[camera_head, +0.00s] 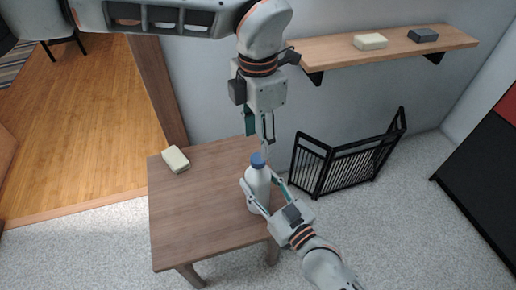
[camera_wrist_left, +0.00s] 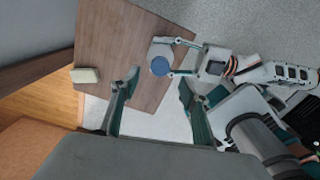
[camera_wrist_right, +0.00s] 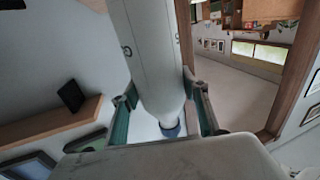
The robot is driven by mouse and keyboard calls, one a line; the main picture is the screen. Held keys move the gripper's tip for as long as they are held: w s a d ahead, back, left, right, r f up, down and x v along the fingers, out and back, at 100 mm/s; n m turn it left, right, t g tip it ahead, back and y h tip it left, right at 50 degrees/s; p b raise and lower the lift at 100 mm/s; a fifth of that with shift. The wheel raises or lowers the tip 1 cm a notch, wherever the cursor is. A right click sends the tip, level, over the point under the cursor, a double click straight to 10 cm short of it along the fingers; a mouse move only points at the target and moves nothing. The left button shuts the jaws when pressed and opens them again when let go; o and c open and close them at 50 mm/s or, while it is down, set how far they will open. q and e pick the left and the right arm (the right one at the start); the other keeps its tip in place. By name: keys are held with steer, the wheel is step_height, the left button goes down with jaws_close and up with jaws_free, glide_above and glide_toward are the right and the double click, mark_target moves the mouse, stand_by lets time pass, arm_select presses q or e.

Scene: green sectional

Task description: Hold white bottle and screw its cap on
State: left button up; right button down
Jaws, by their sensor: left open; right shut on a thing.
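The white bottle (camera_head: 258,190) stands upright at the right edge of the wooden table, with a blue cap (camera_head: 257,160) on its top. My right gripper (camera_head: 257,196) is shut around the bottle's body from the right. In the right wrist view the bottle (camera_wrist_right: 153,60) runs between the fingers, its blue cap (camera_wrist_right: 171,131) at the far end. My left gripper (camera_head: 266,138) is open, pointing down just above the cap. In the left wrist view the cap (camera_wrist_left: 160,66) lies beyond the open, empty fingers (camera_wrist_left: 160,105). How tightly the cap sits cannot be told.
The wooden table (camera_head: 195,215) also holds a pale block (camera_head: 175,159) at its back left. A wall shelf (camera_head: 390,47) with two small blocks is at the upper right. A black folding gate (camera_head: 350,165) stands on the floor right of the table.

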arm_select(q)
steer(key=shift+r, duration=2.8)
arm_select(e)
steer(key=c, duration=1)
jaws_free()
steer(key=shift+c, duration=0.2)
steer(key=v, duration=1.2)
